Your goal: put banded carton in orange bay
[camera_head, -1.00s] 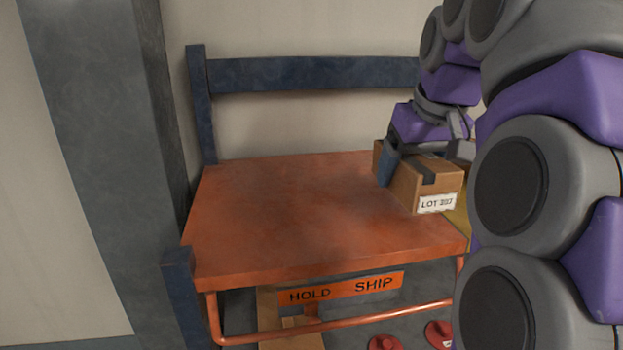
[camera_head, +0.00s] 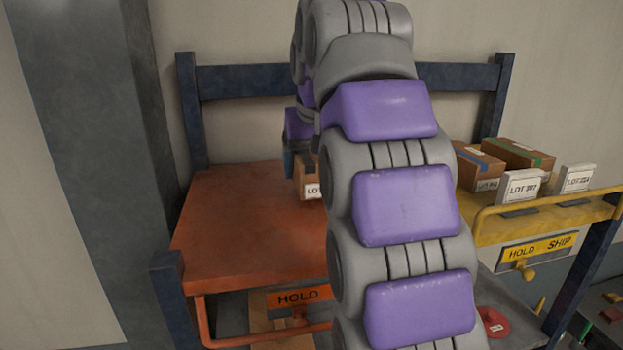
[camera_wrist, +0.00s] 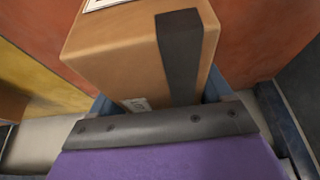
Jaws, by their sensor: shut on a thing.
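The carton (camera_head: 306,178) is brown with a white LOT label, and it is mostly hidden behind my arm in the head view. In the wrist view the carton (camera_wrist: 130,55) shows a dark band over its edge and a small printed mark. My gripper (camera_head: 297,160) is shut on the carton, with a blue finger on its side. The orange bay (camera_head: 230,220) is a flat orange deck, and its visible part is bare. The carton is over the deck's right part. I cannot tell whether it touches the deck.
A yellow bay (camera_head: 500,228) to the right holds two cartons with coloured bands, blue (camera_head: 475,165) and green (camera_head: 518,153), and white label cards. A dark post (camera_head: 190,105) and rail stand at the back. A grey column (camera_head: 95,130) is at left. The orange deck's left side is free.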

